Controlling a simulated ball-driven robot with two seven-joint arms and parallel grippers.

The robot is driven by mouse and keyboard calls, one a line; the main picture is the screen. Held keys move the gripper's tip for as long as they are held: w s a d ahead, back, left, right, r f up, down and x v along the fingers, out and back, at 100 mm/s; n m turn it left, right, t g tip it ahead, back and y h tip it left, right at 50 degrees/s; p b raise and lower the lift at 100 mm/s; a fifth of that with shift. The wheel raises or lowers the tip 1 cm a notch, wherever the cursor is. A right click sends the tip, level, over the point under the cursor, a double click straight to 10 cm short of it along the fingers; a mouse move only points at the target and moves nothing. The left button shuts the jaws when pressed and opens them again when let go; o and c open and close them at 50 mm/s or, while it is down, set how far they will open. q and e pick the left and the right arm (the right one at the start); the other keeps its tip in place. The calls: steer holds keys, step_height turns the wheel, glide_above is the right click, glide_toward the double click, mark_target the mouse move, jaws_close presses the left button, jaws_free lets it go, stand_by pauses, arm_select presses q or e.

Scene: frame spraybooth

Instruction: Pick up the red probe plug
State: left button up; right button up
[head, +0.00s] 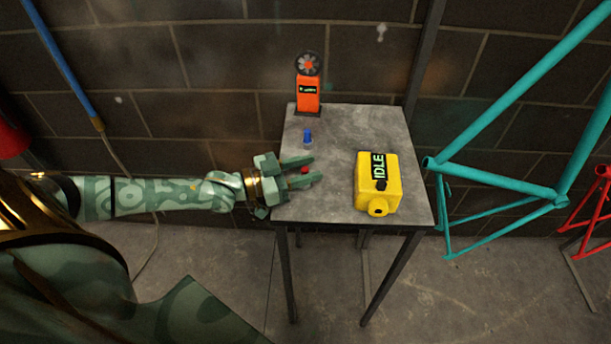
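The red probe plug (304,170) is on the left part of the small grey table (330,130), in the head view. My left gripper (306,170) reaches in from the left, low over the tabletop. Its two fingers are apart, one on the far side and one on the near side of the red plug. The plug lies between them, partly hidden by the fingers. I cannot tell whether either finger touches it. My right gripper is not in view.
A blue plug (308,136) stands behind the gripper. An orange device with a fan (308,95) stands at the table's back left. A yellow box marked IDLE (392,185) is to the right. A teal bicycle frame (500,180) hangs right of the table.

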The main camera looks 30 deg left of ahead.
mark_target(305, 169)
arm_select(q)
jaws_close()
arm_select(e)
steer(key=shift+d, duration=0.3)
arm_select(q)
steer(key=shift+r, duration=0.1)
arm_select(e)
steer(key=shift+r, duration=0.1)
